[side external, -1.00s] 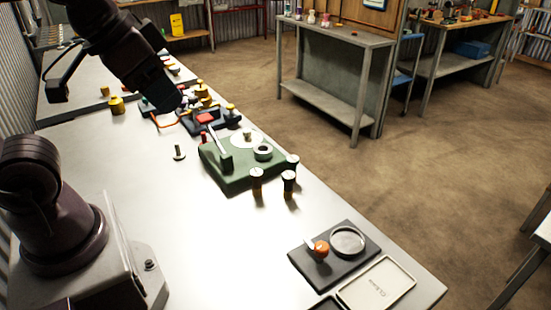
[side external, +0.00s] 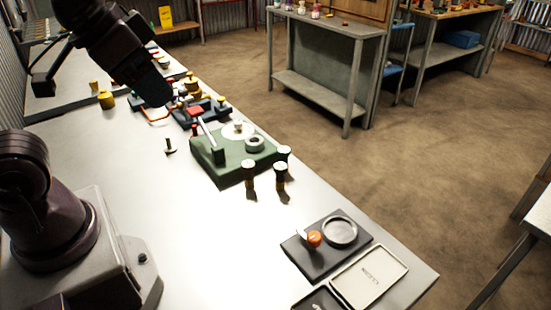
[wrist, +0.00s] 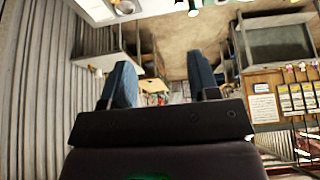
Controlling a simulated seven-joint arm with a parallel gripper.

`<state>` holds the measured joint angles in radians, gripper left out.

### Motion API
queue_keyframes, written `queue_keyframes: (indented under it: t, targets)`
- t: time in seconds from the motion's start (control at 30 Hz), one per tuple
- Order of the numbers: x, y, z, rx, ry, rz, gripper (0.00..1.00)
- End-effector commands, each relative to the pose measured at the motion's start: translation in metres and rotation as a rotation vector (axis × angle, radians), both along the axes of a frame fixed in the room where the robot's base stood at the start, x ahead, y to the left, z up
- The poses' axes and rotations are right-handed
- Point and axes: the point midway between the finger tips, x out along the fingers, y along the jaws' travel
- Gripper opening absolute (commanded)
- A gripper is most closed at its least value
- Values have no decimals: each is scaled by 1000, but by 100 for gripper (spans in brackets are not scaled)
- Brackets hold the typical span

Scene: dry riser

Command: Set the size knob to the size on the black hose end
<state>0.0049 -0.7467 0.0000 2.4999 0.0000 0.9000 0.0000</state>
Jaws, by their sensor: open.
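A green block (side external: 222,172) on the bench carries a white round dial (side external: 232,133) with a small knob (side external: 239,127), a silver lever and a grey ring (side external: 255,144). The knob looks like the size knob; its marks are too small to read. I cannot tell which is the black hose end, and no size is readable. My gripper (wrist: 163,82) is open and empty, its blue-grey fingers apart. In the side view it is above the bench, behind and left of the block.
A dark pad (side external: 318,265) with an orange-red knob and round dish lies near the front, beside a pale tray (side external: 372,280). Coloured parts crowd the bench behind the green block. A small upright piece (side external: 170,147) stands to its left. The bench's left middle is clear.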

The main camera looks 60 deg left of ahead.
Motion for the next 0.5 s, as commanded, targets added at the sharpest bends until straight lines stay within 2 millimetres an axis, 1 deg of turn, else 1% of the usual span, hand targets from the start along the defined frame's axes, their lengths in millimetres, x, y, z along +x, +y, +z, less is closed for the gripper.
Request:
queue_keyframes:
  t: [0.07, 0.17, 0.27, 0.37, 0.4, 0.47, 0.5]
  targets:
    - [2, -2, -8, -2, 41, -8, 55]
    - [10, 2, -25, -24, 132, 3, 55]
    - [27, 19, -41, -9, 229, 28, 55]
    - [55, 50, -56, 68, 273, 57, 55]
    - [68, 64, -62, 112, 279, 68, 55]
    - [87, 88, -71, 186, 281, 80, 55]
    - [101, 105, -76, 243, 278, 85, 55]
